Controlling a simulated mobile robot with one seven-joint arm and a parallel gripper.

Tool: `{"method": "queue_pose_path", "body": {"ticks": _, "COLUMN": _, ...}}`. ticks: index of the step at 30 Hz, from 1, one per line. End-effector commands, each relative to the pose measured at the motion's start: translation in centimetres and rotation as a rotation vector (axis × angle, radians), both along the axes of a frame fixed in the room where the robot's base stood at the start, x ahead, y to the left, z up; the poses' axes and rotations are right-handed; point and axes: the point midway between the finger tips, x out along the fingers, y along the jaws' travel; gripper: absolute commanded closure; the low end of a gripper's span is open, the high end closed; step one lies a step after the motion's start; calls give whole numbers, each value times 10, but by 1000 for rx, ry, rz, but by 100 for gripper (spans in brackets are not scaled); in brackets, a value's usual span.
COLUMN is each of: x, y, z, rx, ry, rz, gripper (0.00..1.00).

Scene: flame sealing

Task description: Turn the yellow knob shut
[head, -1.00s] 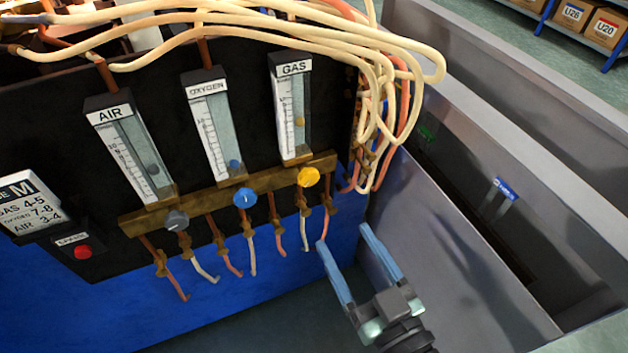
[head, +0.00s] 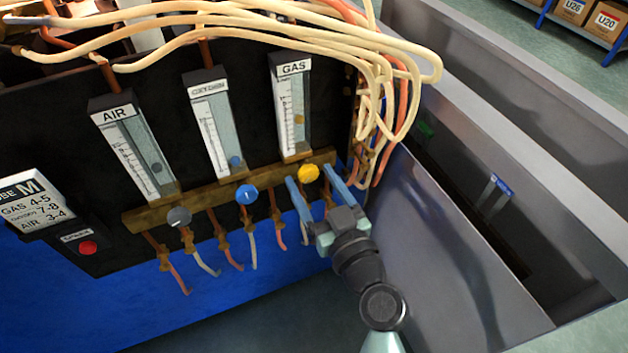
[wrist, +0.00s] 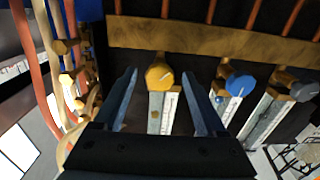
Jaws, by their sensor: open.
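The yellow knob (head: 308,173) sits on the brass bar (head: 225,196) below the GAS flowmeter (head: 292,105). My gripper (head: 310,182) is open, with one blue finger on each side of the yellow knob in the head view. In the wrist view the yellow knob (wrist: 159,76) lies between the two spread fingers (wrist: 162,80), with a gap on each side. I see no finger touching it. The GAS float looks part way up its tube.
The blue knob (head: 247,194) and the grey knob (head: 179,216) sit left of the yellow one on the same bar. Thin tubes hang below the bar. Cream and orange hoses (head: 385,90) bunch close to the right. A grey metal wall (head: 440,240) stands at the right.

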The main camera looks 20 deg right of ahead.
Motion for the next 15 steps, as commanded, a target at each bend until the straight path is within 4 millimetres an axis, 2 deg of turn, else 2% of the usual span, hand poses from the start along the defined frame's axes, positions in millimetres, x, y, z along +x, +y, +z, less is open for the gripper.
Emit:
{"method": "queue_pose_path", "body": {"ticks": 2, "x": 0, "y": 0, "z": 0, "rx": 0, "ry": 0, "rz": 0, "gripper": 26}}
{"method": "queue_pose_path", "body": {"ticks": 12, "x": 0, "y": 0, "z": 0, "rx": 0, "ry": 0, "rz": 0, "gripper": 88}}
{"method": "queue_pose_path", "body": {"ticks": 14, "x": 0, "y": 0, "z": 0, "rx": 0, "ry": 0, "rz": 0, "gripper": 98}}
{"method": "queue_pose_path", "body": {"ticks": 15, "x": 0, "y": 0, "z": 0, "rx": 0, "ry": 0, "rz": 0, "gripper": 100}}
